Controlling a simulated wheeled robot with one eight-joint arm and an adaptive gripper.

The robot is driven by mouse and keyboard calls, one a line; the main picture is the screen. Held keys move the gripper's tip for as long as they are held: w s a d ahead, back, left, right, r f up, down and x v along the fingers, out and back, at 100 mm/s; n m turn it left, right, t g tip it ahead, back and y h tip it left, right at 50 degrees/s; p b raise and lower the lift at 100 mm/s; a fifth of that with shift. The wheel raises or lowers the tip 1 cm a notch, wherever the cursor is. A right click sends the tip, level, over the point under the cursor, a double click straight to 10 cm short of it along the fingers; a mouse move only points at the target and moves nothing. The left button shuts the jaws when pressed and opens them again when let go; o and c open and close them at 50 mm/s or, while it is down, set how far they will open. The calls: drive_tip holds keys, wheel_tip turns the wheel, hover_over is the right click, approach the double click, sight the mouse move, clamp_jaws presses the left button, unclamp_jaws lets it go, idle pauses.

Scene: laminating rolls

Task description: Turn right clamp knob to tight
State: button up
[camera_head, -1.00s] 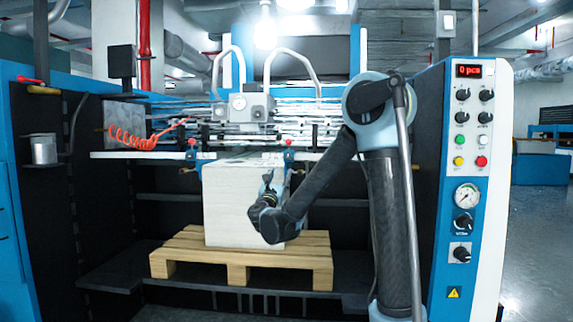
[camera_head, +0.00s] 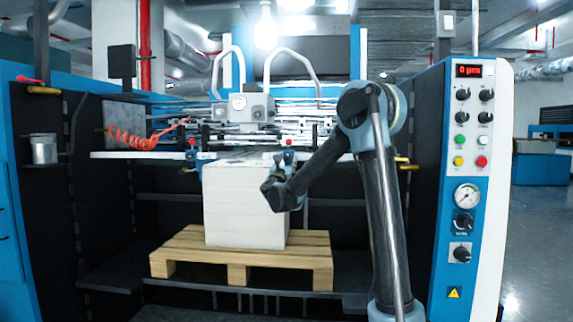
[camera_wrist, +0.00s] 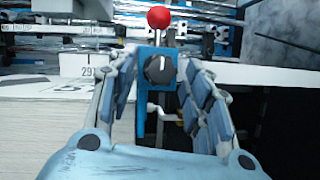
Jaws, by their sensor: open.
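The right clamp knob (camera_wrist: 160,70) is a dark round dial with a light pointer line, pointing nearly straight up. It sits on a blue clamp bracket (camera_wrist: 143,112) below a lever with a red ball (camera_wrist: 159,18). My gripper (camera_wrist: 161,66) is open, with one finger to the left and one to the right of the knob in the wrist view. I cannot tell whether the fingers touch it. In the head view my gripper (camera_head: 285,160) is at the clamp and hides the knob; the red ball (camera_head: 288,142) shows just above.
The left clamp (camera_head: 193,156) is on the same white ledge (camera_head: 125,155). A paper stack (camera_head: 240,205) on a wooden pallet (camera_head: 215,262) stands below. A control panel (camera_head: 470,180) is at the right. A scale label (camera_wrist: 85,64) lies left of the knob.

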drive_tip(key=c, duration=1.1)
drive_tip(key=shift+o, duration=0.2)
drive_tip(key=shift+m+h, duration=0.3)
drive_tip(key=shift+m, duration=0.2)
drive_tip(key=m+h, duration=0.1)
drive_tip(key=m, duration=0.1)
drive_tip(key=m+g+h, duration=0.1)
drive_tip(key=m, duration=0.2)
drive_tip(key=shift+a+r+g, duration=0.15)
drive_tip(key=shift+a+g, duration=0.05)
drive_tip(key=shift+g, duration=0.1)
drive_tip(key=m+g, duration=0.1)
drive_tip(key=m, duration=0.2)
drive_tip(key=m+g+h, duration=0.1)
drive_tip(key=m, duration=0.2)
drive_tip(key=shift+a+r+h, duration=0.1)
drive_tip(key=shift+r+h, duration=0.05)
drive_tip(key=shift+h, duration=0.15)
drive_tip(key=m+g, duration=0.1)
drive_tip(key=m, duration=0.1)
drive_tip(key=m+g, duration=0.1)
drive_tip(key=m, duration=0.1)
drive_tip(key=shift+r+m, duration=0.2)
drive_tip(key=shift+m, duration=0.1)
drive_tip(key=m+g, duration=0.1)
drive_tip(key=m, duration=0.2)
drive_tip(key=shift+r+m+y, duration=0.15)
drive_tip(key=shift+m+y, duration=0.15)
drive_tip(key=shift+y, duration=0.1)
